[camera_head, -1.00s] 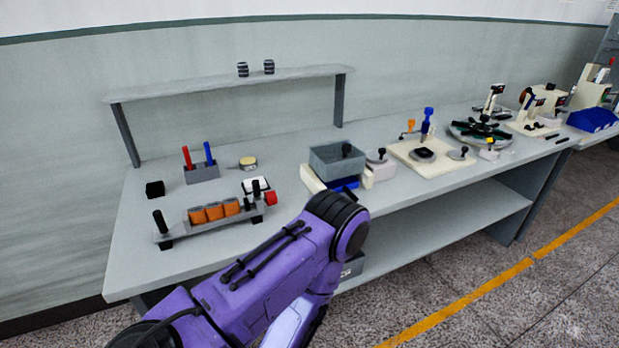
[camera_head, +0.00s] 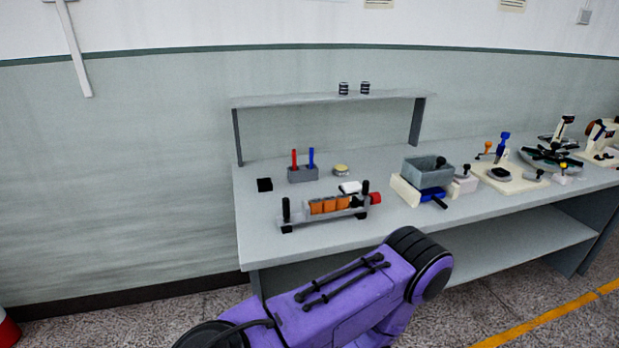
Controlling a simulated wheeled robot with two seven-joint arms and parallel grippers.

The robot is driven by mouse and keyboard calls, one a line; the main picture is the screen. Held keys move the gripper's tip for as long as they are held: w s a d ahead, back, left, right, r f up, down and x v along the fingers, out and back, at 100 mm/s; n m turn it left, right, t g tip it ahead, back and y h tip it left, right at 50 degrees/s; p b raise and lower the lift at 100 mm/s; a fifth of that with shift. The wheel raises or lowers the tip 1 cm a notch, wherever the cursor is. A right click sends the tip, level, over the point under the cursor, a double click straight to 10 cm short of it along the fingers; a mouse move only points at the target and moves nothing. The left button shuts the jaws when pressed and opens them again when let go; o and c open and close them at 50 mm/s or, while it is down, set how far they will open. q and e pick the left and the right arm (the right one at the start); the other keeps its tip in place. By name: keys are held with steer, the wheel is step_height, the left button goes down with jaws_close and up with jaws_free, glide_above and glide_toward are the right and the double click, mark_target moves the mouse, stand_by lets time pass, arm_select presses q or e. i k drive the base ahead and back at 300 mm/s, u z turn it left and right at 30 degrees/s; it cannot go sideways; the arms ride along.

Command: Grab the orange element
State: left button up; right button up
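The orange elements (camera_head: 330,205) sit in a row on a grey holder (camera_head: 298,216) with black upright handles at its ends, on the left part of the workbench. A red knob (camera_head: 375,198) is at the holder's right end. A purple arm of mine crosses the bottom of the head view, in front of the bench and below the holder. Neither gripper is in the picture, so no contact with the orange elements shows.
The grey workbench (camera_head: 262,232) has a raised shelf (camera_head: 300,99) at the back. Floor is free left of the bench.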

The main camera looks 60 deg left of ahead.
mark_target(342, 201)
steer(key=k, duration=0.15)
steer(key=u, duration=0.9)
